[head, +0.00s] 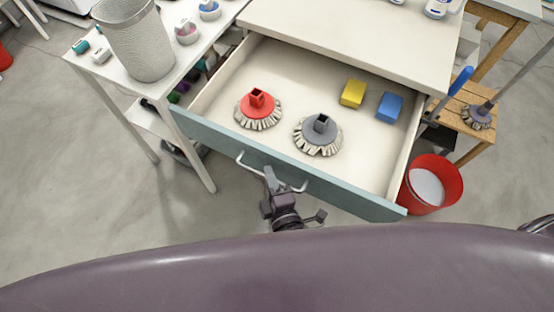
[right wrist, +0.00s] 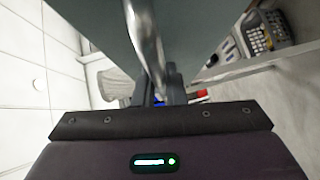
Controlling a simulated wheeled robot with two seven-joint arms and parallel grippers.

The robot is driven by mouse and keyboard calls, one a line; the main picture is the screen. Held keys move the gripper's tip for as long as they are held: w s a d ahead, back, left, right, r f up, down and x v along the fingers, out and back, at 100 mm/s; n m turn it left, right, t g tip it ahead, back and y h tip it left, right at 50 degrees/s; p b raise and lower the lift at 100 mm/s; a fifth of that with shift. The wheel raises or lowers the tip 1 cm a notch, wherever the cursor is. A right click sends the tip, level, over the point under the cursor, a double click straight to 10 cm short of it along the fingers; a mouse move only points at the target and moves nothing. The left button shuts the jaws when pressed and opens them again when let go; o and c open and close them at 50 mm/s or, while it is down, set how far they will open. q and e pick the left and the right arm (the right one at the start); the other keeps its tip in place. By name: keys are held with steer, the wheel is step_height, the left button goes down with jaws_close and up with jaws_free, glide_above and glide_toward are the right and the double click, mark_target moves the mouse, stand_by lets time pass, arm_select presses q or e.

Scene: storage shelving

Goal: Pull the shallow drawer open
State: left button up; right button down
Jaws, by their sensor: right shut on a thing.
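The shallow drawer (head: 285,162) stands well open from the white cabinet in the head view, with its teal front panel (head: 345,192) toward me. A silver bar handle (head: 299,188) runs along the front. My right gripper (head: 271,180) is shut on the handle near its middle. The right wrist view shows the handle (right wrist: 145,38) passing between the fingers (right wrist: 161,88). Inside the drawer lie a red mop head (head: 258,101), a grey mop head (head: 322,125), a yellow block (head: 353,93) and a blue block (head: 390,106). My left gripper is not in view.
A white table (head: 108,70) with a woven bin (head: 138,42) stands at the left, its leg close to the drawer's left side. A red bucket (head: 435,185) stands close to the drawer's right front corner. A wooden stool (head: 468,108) is behind it.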

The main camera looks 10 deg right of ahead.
steer(key=shift+s+a, duration=0.25)
steer(key=shift+s, duration=0.15)
steer(key=c, duration=1.5)
jaws_free()
steer(key=v, duration=0.7)
steer(key=shift+s+d, duration=0.1)
steer(key=shift+s, duration=0.25)
